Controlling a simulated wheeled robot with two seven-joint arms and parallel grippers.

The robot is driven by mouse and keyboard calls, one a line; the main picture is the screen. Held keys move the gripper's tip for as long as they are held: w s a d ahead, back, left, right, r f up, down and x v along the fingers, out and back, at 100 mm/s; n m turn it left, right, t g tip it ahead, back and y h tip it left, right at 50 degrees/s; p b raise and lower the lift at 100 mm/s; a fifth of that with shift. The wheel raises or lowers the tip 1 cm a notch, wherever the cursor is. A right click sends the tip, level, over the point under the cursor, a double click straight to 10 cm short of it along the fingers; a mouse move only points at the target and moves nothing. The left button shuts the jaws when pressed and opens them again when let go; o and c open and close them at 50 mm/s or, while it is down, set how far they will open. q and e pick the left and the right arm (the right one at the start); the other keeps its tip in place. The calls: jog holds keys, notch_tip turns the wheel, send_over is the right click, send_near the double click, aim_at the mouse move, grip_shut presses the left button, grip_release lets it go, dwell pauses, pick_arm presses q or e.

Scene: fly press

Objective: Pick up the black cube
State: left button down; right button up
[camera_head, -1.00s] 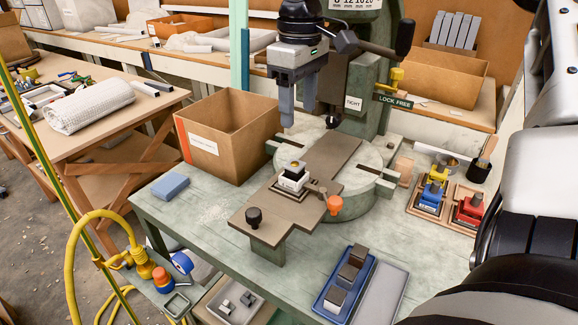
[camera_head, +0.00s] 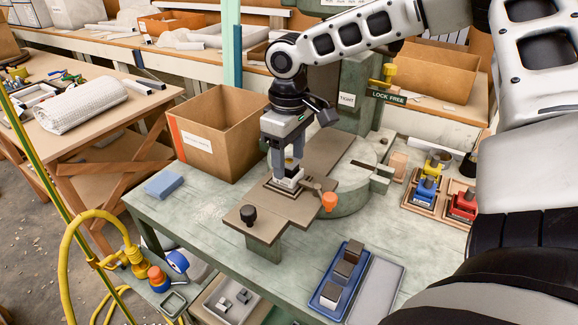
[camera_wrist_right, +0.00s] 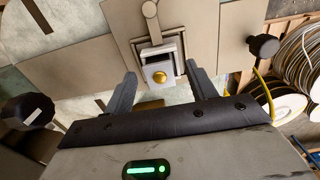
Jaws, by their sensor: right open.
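A small white block with a dark band and a gold button on top (camera_head: 290,175) sits in a square frame on the brown plate of the press. It also shows in the right wrist view (camera_wrist_right: 158,72), gold button facing me. My right gripper (camera_head: 284,180) is open and low over this block, its fingers (camera_wrist_right: 161,72) apart on either side and partly hiding it in the head view. I cannot tell that the fingers touch it. Dark cube-like blocks with grey faces (camera_head: 343,272) stand in a blue tray (camera_head: 322,303) at the bench front. My left gripper is not in view.
An open cardboard box (camera_head: 205,145) is behind left. Yellow, blue and red pieces (camera_head: 428,185) stand at right. The bench's front left is mostly clear around a blue sponge (camera_head: 164,183).

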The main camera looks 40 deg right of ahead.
jog(key=c, duration=1.2)
jog(key=shift+r, duration=0.1)
